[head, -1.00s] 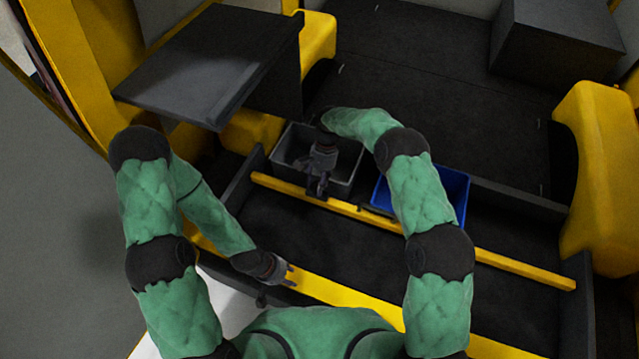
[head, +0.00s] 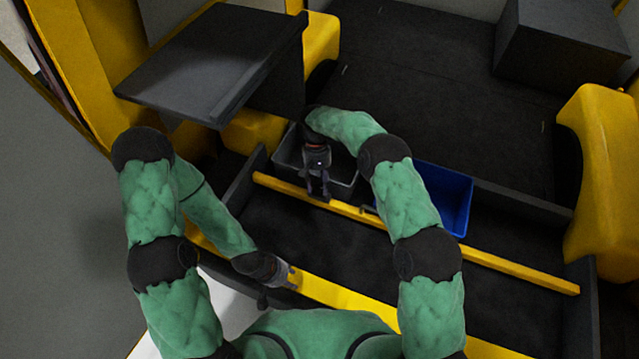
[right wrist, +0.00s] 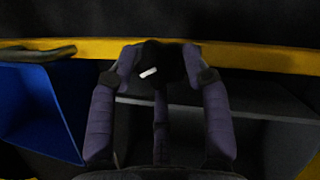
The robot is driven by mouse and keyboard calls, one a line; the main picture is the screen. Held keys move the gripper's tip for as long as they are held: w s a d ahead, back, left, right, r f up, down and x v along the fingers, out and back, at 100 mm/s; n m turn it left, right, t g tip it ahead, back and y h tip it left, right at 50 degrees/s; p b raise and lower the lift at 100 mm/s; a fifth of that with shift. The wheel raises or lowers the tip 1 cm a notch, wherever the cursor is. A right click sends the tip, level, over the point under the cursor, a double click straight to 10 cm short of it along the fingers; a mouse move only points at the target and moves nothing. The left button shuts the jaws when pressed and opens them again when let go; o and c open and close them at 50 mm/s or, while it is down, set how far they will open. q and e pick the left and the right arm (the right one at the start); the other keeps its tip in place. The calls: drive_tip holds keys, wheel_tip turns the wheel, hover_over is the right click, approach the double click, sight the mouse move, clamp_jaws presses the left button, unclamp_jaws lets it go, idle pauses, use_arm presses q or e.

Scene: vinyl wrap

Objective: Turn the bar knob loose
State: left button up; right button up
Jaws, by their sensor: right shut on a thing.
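The bar knob (right wrist: 162,64) is dark and round with a short white mark, on the yellow bar in the right wrist view. My right gripper (right wrist: 160,72) is shut on it, with fingers on both sides of the knob. In the head view my right gripper (head: 319,194) reaches down at the yellow bar (head: 420,239), in front of the grey bin, and hides the knob. My left gripper (head: 291,277) is empty with its fingers apart, low near the front yellow edge, away from the knob.
A grey bin (head: 283,160) and a blue bin (head: 455,197) stand behind the bar. The blue bin also shows at the left in the right wrist view (right wrist: 35,110). A dark handle-like piece (right wrist: 38,54) lies along the bar there. A dark panel (head: 205,65) juts out at upper left.

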drive_tip(key=shift+w+a+r, duration=0.1)
drive_tip(key=shift+w+r, duration=0.05)
drive_tip(key=shift+r, duration=0.05)
drive_tip(key=o, duration=1.1)
drive_tip(key=shift+f, duration=0.1)
drive_tip(key=v, duration=1.2)
drive_tip(key=shift+s, duration=0.25)
